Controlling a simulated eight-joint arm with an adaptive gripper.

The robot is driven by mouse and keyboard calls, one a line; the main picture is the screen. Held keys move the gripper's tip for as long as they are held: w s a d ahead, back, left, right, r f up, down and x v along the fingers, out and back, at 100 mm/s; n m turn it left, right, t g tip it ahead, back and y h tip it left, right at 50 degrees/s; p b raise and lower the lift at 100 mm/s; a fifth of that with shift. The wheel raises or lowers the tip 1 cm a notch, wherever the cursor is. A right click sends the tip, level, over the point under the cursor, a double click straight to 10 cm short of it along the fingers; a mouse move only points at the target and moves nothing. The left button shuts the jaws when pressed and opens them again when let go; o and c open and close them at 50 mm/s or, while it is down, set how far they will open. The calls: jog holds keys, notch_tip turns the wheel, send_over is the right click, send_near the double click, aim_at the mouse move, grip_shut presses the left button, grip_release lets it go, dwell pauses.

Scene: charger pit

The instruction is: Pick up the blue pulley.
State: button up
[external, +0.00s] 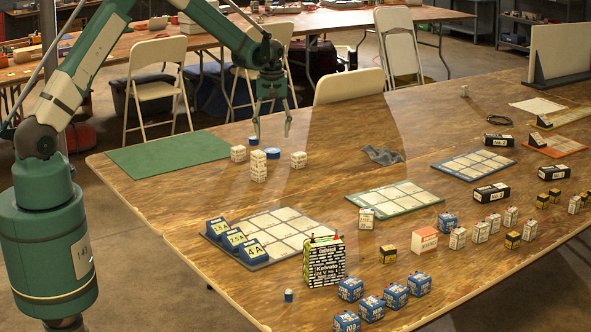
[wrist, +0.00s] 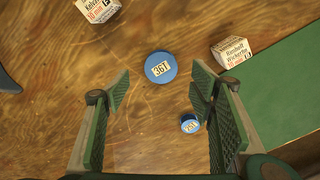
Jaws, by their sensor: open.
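Two round blue pieces lie on the wooden table below my gripper. The larger blue disc, labelled 36T, (wrist: 161,67) lies flat just beyond the fingertips in the wrist view; it also shows in the external view (external: 272,154). A smaller blue piece (wrist: 190,124) with a white label sits by the right finger in the wrist view, and shows behind and left of the disc in the external view (external: 253,141). My gripper (external: 272,133) is open, empty and pointing down above them. Its fingers (wrist: 160,92) are spread apart in the wrist view.
Another small blue cylinder (external: 289,296) stands at the front edge. Trays and many boxes fill the right.

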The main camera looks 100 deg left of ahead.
aim_at(272, 151)
jog(key=shift+f, duration=0.7)
jog(key=shift+f, duration=0.1)
jog(key=shift+s+f+b, duration=0.1)
jog(key=shift+f+b, duration=0.6)
jog(key=shift+f, duration=1.85)
jog(key=shift+c, duration=0.6)
jog(key=c, duration=0.9)
